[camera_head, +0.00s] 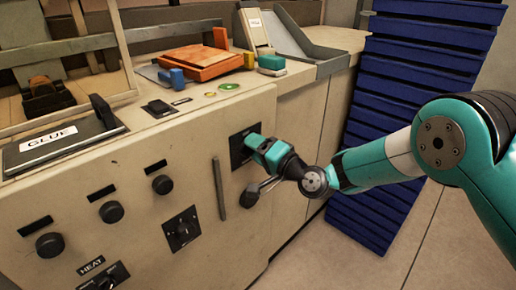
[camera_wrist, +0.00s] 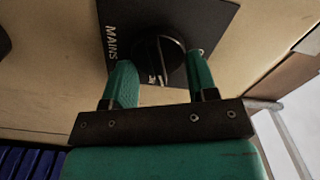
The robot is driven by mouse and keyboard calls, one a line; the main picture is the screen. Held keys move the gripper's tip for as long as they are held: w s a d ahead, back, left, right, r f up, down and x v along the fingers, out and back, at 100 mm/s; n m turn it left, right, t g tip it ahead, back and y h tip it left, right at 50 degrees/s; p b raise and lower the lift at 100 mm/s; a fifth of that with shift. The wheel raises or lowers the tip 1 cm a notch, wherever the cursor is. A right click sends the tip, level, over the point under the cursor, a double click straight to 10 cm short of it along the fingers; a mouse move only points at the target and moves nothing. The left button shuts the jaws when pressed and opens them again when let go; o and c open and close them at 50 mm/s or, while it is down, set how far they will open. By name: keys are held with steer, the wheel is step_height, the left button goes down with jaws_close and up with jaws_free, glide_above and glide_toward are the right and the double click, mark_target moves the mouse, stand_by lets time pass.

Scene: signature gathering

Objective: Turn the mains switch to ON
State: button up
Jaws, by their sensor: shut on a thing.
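The mains switch is a round black knob (camera_wrist: 158,55) on a black square plate lettered MAINS (camera_wrist: 110,14) in the wrist view. A raised bar with a pale line runs across the knob, roughly up and down in that view. In the head view its plate (camera_head: 237,152) shows on the machine's front panel, mostly behind my gripper (camera_head: 255,143). My gripper's green fingers (camera_wrist: 160,63) stand on either side of the knob and are shut on it. ON and OFF marks cannot be read.
Several other black knobs (camera_head: 112,212) and a HEAT switch (camera_head: 104,276) sit on the same cream panel (camera_head: 130,240). Blue stacked crates (camera_head: 400,100) stand at right.

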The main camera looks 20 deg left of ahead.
steer(key=shift+a+m+p, duration=0.15)
steer(key=shift+m+p, duration=0.15)
steer(key=shift+m, duration=1.8)
steer(key=o, duration=0.9)
steer(key=shift+f, duration=0.1)
steer(key=b+v, duration=0.7)
steer(key=v, duration=1)
steer(key=shift+s+d, duration=0.1)
steer(key=shift+d, duration=0.15)
